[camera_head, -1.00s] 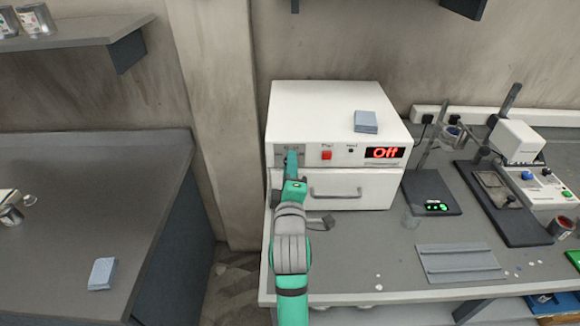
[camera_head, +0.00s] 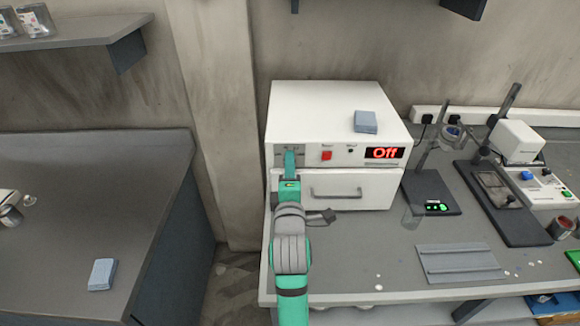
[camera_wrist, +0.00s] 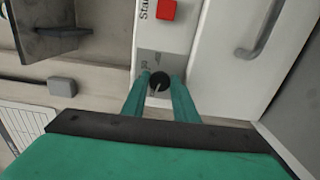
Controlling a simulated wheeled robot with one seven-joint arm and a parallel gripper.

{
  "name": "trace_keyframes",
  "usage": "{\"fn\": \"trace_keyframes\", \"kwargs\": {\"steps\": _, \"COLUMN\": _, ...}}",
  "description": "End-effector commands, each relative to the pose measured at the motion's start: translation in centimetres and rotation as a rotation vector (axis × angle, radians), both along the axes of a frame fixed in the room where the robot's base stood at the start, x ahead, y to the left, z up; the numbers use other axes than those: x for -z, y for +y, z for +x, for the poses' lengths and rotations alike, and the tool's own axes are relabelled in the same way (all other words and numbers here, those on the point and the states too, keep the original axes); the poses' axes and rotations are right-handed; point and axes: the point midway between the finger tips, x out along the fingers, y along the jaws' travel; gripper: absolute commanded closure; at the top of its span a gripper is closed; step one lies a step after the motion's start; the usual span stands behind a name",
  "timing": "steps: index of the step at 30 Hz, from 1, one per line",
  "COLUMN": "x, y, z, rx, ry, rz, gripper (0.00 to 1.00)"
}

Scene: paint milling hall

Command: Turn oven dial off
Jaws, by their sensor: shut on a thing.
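The white oven (camera_head: 335,115) stands at the back left of the bench, and its red display (camera_head: 384,153) reads "Off". The black round dial (camera_wrist: 159,82) shows in the wrist view with a light pointer line on its face. My gripper (camera_wrist: 160,92) has its two green fingers shut on the dial, one on each side. In the head view my gripper (camera_head: 291,165) reaches the left end of the oven's front panel and hides the dial. The red button (camera_head: 327,155) is right of it; this button also shows in the wrist view (camera_wrist: 166,10).
The oven door handle (camera_head: 336,192) sticks out below the panel, right of my arm. A blue-grey block (camera_head: 366,121) lies on the oven top. A dark balance plate (camera_head: 431,192) and a lab instrument (camera_head: 517,143) stand to the right. A gap separates the left counter (camera_head: 90,220) from the bench.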

Motion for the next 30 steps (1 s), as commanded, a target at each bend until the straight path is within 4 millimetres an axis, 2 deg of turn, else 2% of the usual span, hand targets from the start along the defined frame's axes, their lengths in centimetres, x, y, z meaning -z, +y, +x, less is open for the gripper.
{"fn": "trace_keyframes", "kwargs": {"steps": 10, "x": 0.0, "y": 0.0, "z": -0.1, "rx": 0.0, "ry": 0.001, "rz": 0.001, "gripper": 0.66}}
{"fn": "trace_keyframes", "kwargs": {"steps": 14, "x": 0.1, "y": 0.0, "z": -0.9, "rx": 0.0, "ry": 0.002, "rz": 0.002, "gripper": 0.66}}
{"fn": "trace_keyframes", "kwargs": {"steps": 24, "x": 0.1, "y": 0.0, "z": -6.9, "rx": 0.001, "ry": 0.001, "rz": 0.002, "gripper": 0.66}}
{"fn": "trace_keyframes", "kwargs": {"steps": 30, "x": 0.1, "y": 0.0, "z": -9.7, "rx": 0.0, "ry": 0.002, "rz": 0.001, "gripper": 0.66}}
